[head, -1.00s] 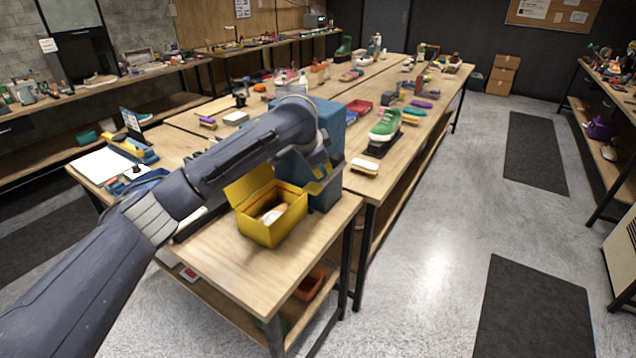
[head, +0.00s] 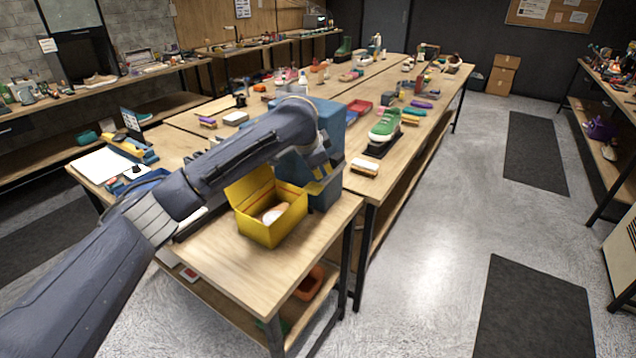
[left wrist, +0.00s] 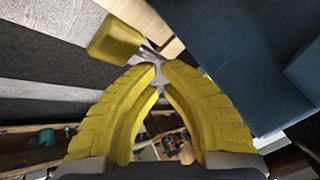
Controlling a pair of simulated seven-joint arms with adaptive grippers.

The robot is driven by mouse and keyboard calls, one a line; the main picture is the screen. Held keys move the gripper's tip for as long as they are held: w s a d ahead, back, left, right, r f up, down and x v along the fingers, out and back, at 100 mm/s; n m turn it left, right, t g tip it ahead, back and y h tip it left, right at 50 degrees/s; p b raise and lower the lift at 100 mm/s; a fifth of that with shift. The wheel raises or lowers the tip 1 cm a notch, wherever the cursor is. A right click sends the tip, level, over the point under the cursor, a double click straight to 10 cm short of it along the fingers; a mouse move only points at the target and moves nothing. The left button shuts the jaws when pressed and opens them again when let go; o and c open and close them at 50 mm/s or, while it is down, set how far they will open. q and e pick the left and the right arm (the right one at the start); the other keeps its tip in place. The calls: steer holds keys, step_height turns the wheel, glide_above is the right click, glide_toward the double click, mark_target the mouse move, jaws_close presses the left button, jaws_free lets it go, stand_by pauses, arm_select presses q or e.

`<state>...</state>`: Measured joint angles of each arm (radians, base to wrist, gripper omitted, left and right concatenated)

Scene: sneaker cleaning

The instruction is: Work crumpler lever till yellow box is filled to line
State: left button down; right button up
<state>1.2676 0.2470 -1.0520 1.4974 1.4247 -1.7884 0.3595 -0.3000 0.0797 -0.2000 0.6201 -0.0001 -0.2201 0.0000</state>
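The yellow box (head: 268,230) stands open on the near end of the wooden bench, its lid tilted back. A pale, crumpled-looking piece (head: 273,214) lies inside; I cannot make out a fill line. The blue crumpler (head: 331,128) stands right behind the box. My left arm reaches across in front of it, with the left gripper (head: 322,180) low at its near face, just above and right of the box. In the left wrist view, the yellow fingers (left wrist: 159,66) converge with tips almost together. A yellow block on a metal rod (left wrist: 116,40), seemingly the lever, is just beyond them. A firm grip is not clear.
A green shoe (head: 386,125) on a dark stand and a brush (head: 364,167) are on the bench to the right. A white sheet (head: 101,165) lies at left. The bench's front right corner (head: 325,225) is bare. Open floor lies to the right.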

mark_target(321, 189)
arm_select(q)
steer(key=shift+s+a+f, duration=0.1)
steer(key=shift+s+f, duration=0.05)
steer(key=shift+f, duration=3.4)
stand_by(3.9)
